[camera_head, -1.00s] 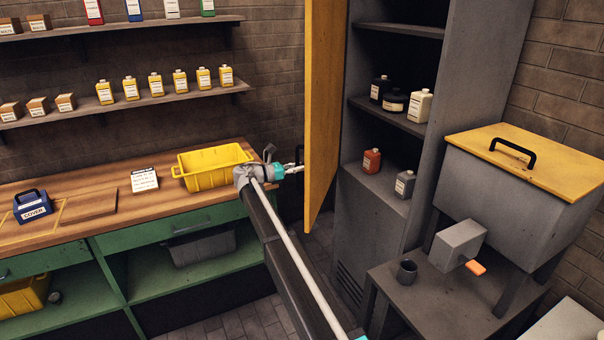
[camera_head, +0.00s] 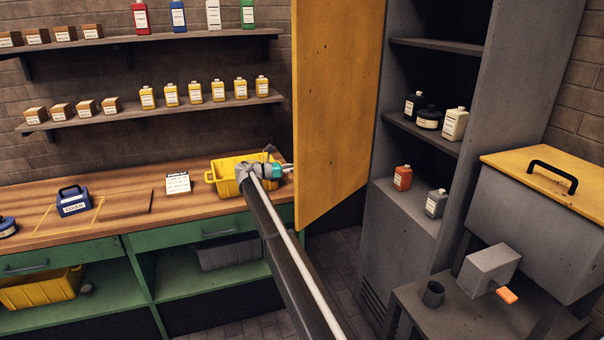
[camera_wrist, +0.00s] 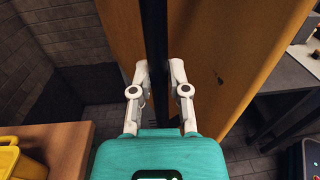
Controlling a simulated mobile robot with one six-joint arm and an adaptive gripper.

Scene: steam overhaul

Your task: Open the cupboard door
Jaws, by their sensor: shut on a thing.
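The cupboard (camera_head: 375,235) is grey and stands open, with its yellow door (camera_head: 335,110) swung wide out to the left. The door's inner face shows in the head view, and its shelves are exposed. In the wrist view the door (camera_wrist: 215,60) is close up, with a dark upright handle bar (camera_wrist: 155,45) in front of it. My gripper (camera_wrist: 160,75) has its two pale fingers shut on this handle. In the head view my gripper (camera_head: 286,169) is at the door's left edge, and the handle is hidden behind the door.
A wooden workbench (camera_head: 100,210) with a yellow bin (camera_head: 222,185) lies to the left, close to my gripper. Bottles stand on the cupboard shelves. Floor is free before the cupboard.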

